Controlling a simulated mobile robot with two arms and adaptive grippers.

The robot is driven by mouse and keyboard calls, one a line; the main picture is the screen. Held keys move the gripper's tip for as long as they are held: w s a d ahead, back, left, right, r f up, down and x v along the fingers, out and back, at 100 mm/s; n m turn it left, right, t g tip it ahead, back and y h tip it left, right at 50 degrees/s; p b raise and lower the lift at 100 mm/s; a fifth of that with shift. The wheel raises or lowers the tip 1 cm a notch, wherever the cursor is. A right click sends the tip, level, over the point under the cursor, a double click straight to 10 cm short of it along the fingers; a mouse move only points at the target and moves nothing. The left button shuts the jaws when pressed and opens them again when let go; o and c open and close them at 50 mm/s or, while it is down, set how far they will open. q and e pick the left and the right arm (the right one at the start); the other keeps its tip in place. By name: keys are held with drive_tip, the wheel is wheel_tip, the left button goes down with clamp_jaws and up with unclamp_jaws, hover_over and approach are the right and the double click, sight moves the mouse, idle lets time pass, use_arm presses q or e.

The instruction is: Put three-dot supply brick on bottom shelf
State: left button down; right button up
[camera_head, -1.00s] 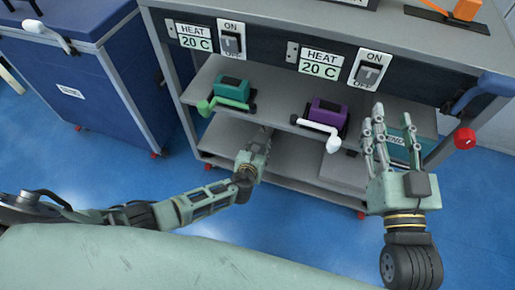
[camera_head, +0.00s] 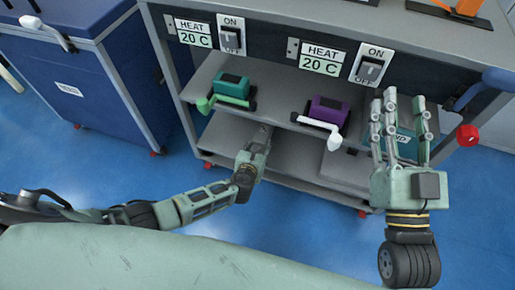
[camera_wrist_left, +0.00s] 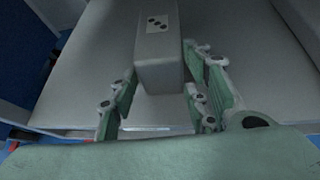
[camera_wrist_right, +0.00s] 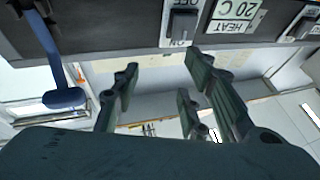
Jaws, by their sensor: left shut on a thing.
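In the head view this gripper (camera_head: 264,134) reaches in at the bottom shelf (camera_head: 228,134), under the middle shelf. The brick is hidden there. The shelf also fills the left wrist view (camera_wrist_left: 85,75). I cannot tell whether the brick touches it. My right gripper (camera_head: 402,120) is raised at the bench's right side, open and empty.
The middle shelf (camera_head: 270,108) carries a teal device (camera_head: 233,86) and a purple device (camera_head: 327,110). A grey block (camera_head: 340,163) stands on the bottom shelf to the right. A teal bin (camera_head: 407,146) is partly behind my right gripper. A blue chest (camera_head: 75,80) stands left.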

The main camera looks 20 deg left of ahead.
use_arm(q)
drive_tip(key=shift+w+r, duration=0.15)
drive_tip(key=shift+r, duration=0.05)
use_arm(e)
drive_tip(key=shift+s+r, duration=0.1)
drive_tip(key=shift+r, duration=0.1)
drive_tip(key=shift+s+r+t, duration=0.1)
drive_tip(key=shift+r+t, duration=0.15)
drive_tip(key=shift+t, duration=0.05)
idle(0.5)
drive_tip(key=shift+f, duration=0.2)
drive_tip(key=shift+w+f, duration=0.2)
idle(0.3)
use_arm(q)
drive_tip(key=shift+f+b, duration=0.3)
use_arm(e)
drive_tip(key=shift+s+r+t, duration=0.25)
drive_tip(key=shift+s+r, duration=0.1)
drive_tip(key=shift+r, duration=0.2)
drive_tip(key=shift+s+r+t, duration=0.25)
drive_tip(key=shift+s+r, duration=0.05)
drive_tip(key=shift+r, duration=0.25)
